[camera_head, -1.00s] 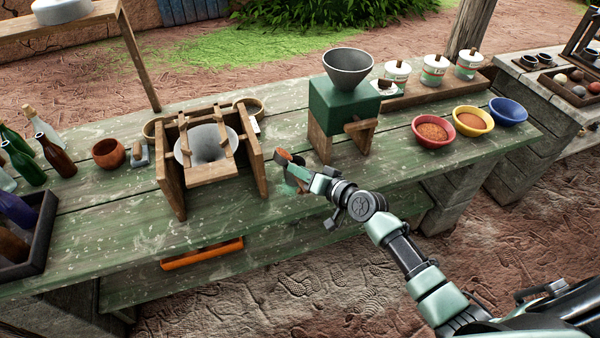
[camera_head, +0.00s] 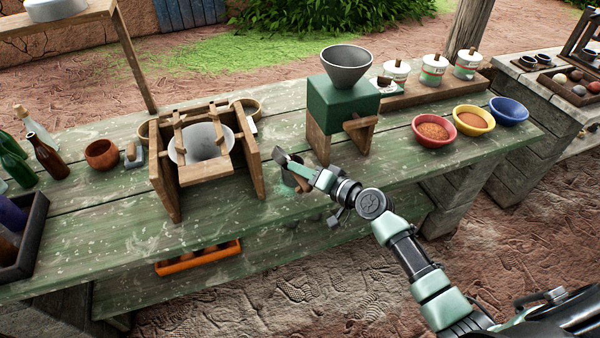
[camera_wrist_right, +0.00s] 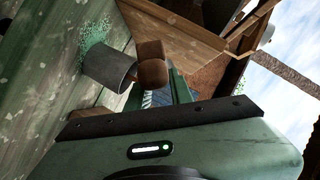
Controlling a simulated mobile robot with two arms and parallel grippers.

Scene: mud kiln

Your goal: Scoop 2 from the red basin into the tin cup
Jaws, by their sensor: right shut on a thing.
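The red basin (camera_head: 433,138) stands at the right of the green table and holds orange-red grains. The grey tin cup (camera_head: 290,178) stands near the table's front edge, left of the green box; it also shows in the right wrist view (camera_wrist_right: 108,68). My right gripper (camera_head: 318,180) is shut on a scoop (camera_head: 281,157) with a dark head and brown wood, which shows as a brown block in the right wrist view (camera_wrist_right: 152,66). The scoop is tilted just above the cup and partly hides it. Its contents cannot be seen. My left gripper is not in view.
Green grains (camera_wrist_right: 97,32) lie on the table beside the cup. Yellow (camera_head: 473,122) and blue (camera_head: 508,112) basins stand right of the red one.

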